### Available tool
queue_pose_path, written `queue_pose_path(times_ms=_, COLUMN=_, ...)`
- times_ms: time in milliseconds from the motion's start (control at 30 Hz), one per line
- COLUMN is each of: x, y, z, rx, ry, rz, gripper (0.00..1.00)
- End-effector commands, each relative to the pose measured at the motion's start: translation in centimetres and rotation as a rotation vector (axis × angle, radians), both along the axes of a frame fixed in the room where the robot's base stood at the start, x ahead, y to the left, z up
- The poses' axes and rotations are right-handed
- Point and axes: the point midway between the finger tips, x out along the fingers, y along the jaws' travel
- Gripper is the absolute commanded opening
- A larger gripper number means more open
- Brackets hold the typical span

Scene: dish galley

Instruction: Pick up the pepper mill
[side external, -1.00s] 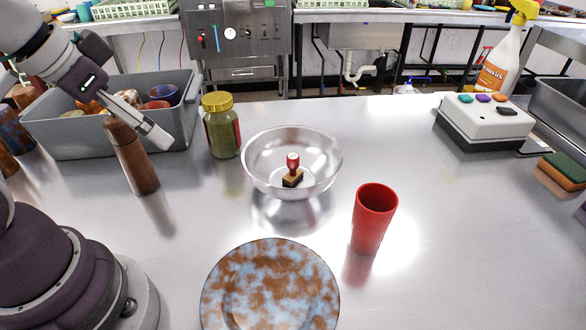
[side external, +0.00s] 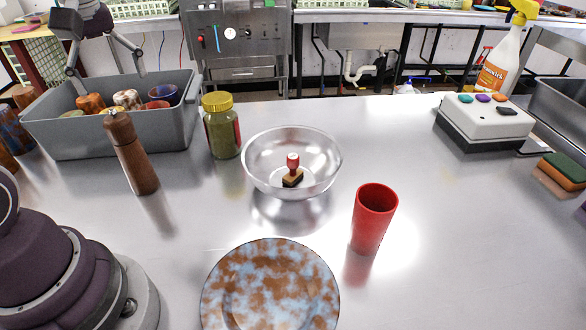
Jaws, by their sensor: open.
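The pepper mill (side external: 133,158) is a tall, dark brown wooden mill with a small knob on top. It stands on the steel counter at the left, just in front of the grey bin, and its top overlaps the bin's front wall in the picture. My gripper (side external: 107,78) is at the upper left, over the grey bin area, with its fingers spread wide and pointing down. It is open and empty. It is apart from the mill, above and behind it as seen from this camera.
The grey bin (side external: 80,140) holds several cups. A yellow-lidded jar (side external: 221,130) stands right of the mill.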

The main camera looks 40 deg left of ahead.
Motion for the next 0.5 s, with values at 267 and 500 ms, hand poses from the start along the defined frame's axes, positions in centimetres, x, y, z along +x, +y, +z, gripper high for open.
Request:
queue_pose_path(times_ms=267, x=-0.4, y=2.7, z=-3.4, rx=-0.023, ry=0.036, rz=0.191, gripper=0.80)
queue_pose_path(times_ms=500, x=-0.6, y=3.2, z=-7.0, rx=-0.022, ry=0.035, rz=0.186, gripper=0.80)
